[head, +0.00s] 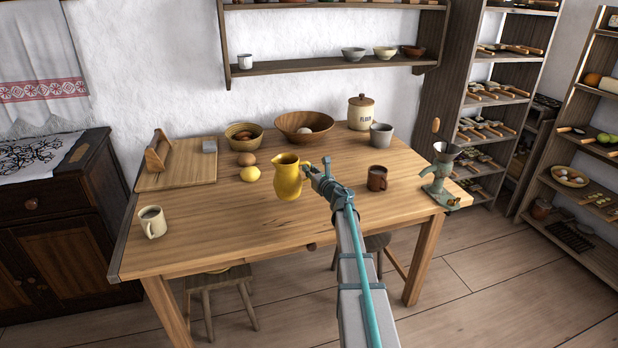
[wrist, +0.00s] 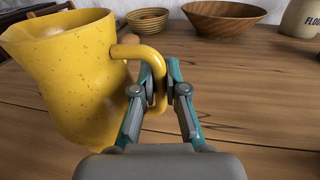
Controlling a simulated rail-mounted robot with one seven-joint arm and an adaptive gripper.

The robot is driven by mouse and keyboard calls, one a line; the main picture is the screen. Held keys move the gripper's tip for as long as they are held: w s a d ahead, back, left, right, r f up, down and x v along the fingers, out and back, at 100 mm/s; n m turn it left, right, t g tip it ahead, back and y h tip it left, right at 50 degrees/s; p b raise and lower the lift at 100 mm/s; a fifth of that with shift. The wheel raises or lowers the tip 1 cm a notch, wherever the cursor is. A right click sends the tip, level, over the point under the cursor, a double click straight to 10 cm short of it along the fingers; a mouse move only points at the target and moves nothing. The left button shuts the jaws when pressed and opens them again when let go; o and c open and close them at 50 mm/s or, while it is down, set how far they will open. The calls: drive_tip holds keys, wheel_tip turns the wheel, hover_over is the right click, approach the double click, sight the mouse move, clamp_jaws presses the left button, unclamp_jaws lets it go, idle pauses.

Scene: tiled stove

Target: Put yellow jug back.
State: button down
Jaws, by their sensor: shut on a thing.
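The yellow jug (head: 287,178) is upright at the middle of the wooden table in the head view. I cannot tell whether its base touches the tabletop. My gripper (head: 309,170) is at the right side of the jug, at its handle. In the wrist view the speckled yellow jug (wrist: 75,70) fills the left side, tilted in the picture. My gripper's fingers (wrist: 159,92) are shut on its handle, which passes between the fingertips.
A wall shelf (head: 310,66) holds a white mug and small bowls, with bare gaps between.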

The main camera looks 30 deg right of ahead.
drive_tip(key=shift+f, duration=1.65)
drive_tip(key=c, duration=1.2)
unclamp_jaws()
drive_tip(key=shift+s, duration=0.1)
drive_tip(key=s+b, duration=0.1)
drive_tip(key=s, duration=1)
drive_tip(key=shift+d+b, duration=0.1)
drive_tip(key=shift+b, duration=0.3)
drive_tip(key=shift+s, duration=0.4)
drive_tip(key=shift+d, duration=0.1)
